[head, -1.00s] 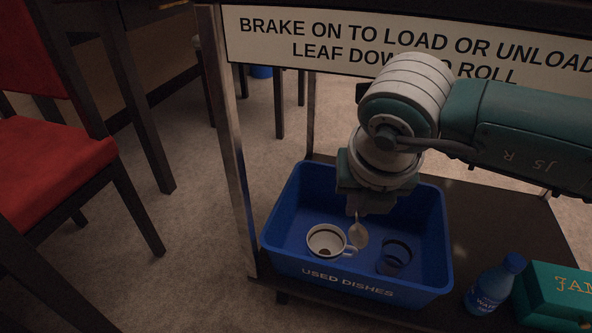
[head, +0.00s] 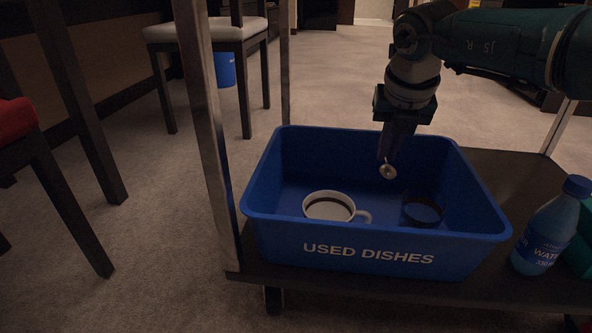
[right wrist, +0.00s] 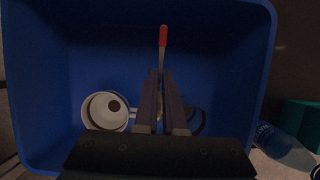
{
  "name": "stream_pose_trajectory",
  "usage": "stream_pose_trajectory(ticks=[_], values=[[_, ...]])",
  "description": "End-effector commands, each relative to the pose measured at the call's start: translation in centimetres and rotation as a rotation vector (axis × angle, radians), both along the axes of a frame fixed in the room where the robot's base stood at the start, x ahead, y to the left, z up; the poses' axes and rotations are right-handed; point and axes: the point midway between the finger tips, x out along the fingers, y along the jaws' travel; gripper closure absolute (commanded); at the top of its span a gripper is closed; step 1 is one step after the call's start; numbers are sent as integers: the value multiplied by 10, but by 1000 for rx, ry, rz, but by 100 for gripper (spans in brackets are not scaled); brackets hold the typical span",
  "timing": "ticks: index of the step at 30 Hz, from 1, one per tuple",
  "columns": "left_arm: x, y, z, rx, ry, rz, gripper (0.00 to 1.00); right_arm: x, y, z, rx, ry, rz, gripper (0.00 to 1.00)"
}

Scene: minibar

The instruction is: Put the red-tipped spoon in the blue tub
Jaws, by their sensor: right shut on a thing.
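The blue tub (head: 285,237), labelled USED DISHES, stands on a dark cart shelf; it also fills much of the right wrist view (right wrist: 110,55). My right gripper (head: 391,150) points down into the tub's opening, shut on the spoon. The spoon's pale bowl (head: 388,172) shows below the fingers in the head view, inside the tub's outline and towards its back. In the right wrist view, its red tip (right wrist: 163,36) sticks out past the fingertips (right wrist: 162,76). I cannot tell whether the spoon touches the tub. My left gripper is not in view.
A white cup (head: 330,207) with dark contents and a dark glass (head: 423,210) are in the tub. A water bottle (head: 548,229) stands right of it, beside a teal box. A metal cart post (head: 207,140) rises at the left.

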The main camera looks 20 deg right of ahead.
Motion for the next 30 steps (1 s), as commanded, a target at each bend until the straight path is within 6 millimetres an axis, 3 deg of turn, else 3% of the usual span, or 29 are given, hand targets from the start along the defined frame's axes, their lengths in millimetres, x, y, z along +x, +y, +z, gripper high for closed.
stream_pose_trajectory(ticks=[1,3,13,19,28,30], values=[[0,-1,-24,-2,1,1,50,0,1,-27,2,1,0,100],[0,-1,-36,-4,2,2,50,0,1,-43,1,1,1,100],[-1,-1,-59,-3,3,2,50,0,1,-71,0,1,1,100],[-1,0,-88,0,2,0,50,0,1,-104,0,0,1,100],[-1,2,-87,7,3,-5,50,0,1,-104,0,1,1,100],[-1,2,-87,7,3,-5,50,0,1,-104,0,1,2,86]])
